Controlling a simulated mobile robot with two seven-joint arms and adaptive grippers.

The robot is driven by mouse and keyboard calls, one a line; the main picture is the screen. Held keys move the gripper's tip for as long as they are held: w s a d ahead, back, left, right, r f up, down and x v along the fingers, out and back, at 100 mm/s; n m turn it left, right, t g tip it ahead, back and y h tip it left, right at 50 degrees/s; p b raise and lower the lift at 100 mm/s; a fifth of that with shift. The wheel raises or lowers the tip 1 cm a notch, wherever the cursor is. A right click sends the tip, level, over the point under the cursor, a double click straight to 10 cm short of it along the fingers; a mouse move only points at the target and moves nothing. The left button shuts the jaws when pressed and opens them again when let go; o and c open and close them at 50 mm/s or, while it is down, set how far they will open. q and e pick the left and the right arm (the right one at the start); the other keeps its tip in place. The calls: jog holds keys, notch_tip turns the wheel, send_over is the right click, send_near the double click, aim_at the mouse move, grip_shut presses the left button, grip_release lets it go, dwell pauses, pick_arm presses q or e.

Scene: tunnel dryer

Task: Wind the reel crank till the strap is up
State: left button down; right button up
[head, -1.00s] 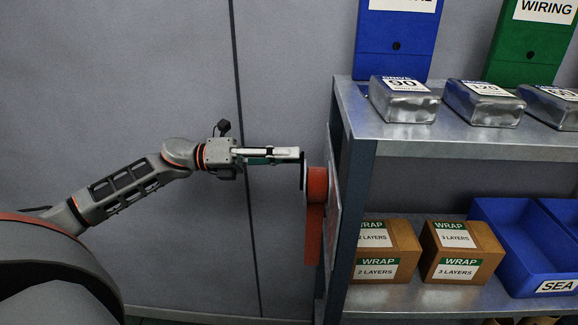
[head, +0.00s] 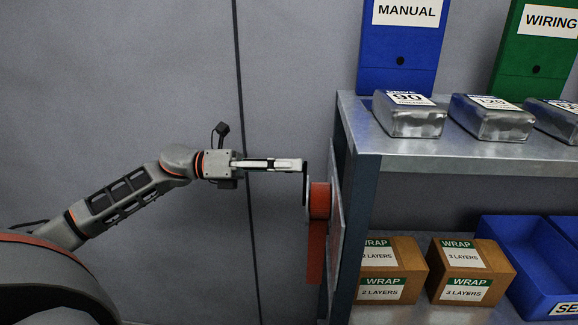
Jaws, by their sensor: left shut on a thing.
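The strap reel (head: 320,200) is an orange-red drum on a plate at the left side of the shelf unit, seen edge-on. Its strap (head: 315,252) hangs straight down below the drum. The thin black crank (head: 305,188) stands upright on the reel's left side. My left gripper (head: 288,165) reaches in level from the left and is shut on the crank handle, which its fingers hide. The fingertips are at the crank arm, above the drum's middle. My right gripper is not in view.
The shelf unit (head: 365,205) stands right of the reel. It bears metal blocks (head: 410,118), blue (head: 400,55) and green (head: 535,60) binders, wrap boxes (head: 395,272) and blue bins (head: 530,265). The grey wall (head: 120,80) behind my arm is bare.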

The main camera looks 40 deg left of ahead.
pick_arm(q)
jog(key=c, duration=1.8)
grip_release()
jog(key=shift+c, duration=0.2)
jog(key=v, duration=1.2)
jog(key=shift+r, duration=0.1)
